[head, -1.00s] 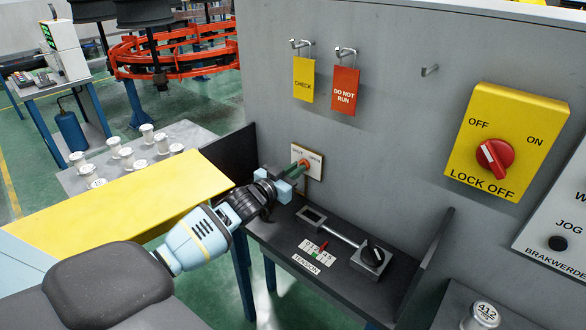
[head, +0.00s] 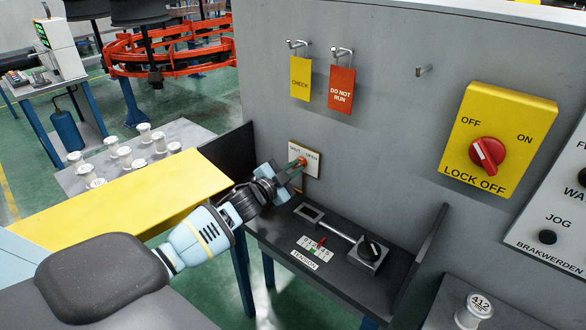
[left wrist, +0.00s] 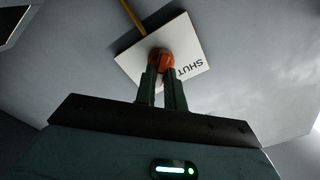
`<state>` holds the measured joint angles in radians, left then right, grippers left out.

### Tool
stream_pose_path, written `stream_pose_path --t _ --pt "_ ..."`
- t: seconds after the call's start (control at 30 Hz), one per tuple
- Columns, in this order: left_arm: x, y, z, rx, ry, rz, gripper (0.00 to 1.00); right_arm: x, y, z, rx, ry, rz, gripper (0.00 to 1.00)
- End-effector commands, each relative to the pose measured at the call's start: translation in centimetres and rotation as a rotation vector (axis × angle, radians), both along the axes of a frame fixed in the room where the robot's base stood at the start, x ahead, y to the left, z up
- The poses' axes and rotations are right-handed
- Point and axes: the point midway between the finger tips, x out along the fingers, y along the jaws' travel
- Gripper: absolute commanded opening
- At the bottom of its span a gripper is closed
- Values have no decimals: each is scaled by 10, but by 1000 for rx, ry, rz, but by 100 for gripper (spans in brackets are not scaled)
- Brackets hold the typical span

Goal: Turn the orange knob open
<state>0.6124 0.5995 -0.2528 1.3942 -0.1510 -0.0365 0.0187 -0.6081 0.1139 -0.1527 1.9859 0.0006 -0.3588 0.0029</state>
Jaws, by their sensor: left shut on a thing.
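The orange knob (left wrist: 160,58) sits on a white plate (head: 311,168) on the grey machine wall. The plate is lettered SHUT at its left and OPEN at its right in the head view. My left gripper (head: 297,165) reaches the plate from the lower left. In the left wrist view its two dark green fingers (left wrist: 162,80) are closed on the knob and hide its lower part. A yellow strip (left wrist: 133,18) runs up to the plate's edge there. My right gripper is in neither view.
Below the plate, a dark shelf holds a tension lever (head: 335,225) with a black knob. A yellow lock-off switch (head: 508,120) is at right. CHECK (head: 300,78) and DO NOT RUN (head: 341,88) tags hang above. A yellow board (head: 130,200) and white spools stand left.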

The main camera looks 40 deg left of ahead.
Motion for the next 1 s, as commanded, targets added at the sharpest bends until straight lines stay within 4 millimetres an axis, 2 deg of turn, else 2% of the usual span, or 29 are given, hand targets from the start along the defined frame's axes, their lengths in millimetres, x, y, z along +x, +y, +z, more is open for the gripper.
stream_pose_path --t 0.57,0.6,0.73,1.0 --pt "0 0 -1 32 0 1 0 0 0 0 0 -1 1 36" --pt "0 0 -1 32 0 1 15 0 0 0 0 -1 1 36" --pt "0 0 -1 31 -2 1 32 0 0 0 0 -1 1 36" --pt "0 0 0 29 -2 1 33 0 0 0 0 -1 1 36"
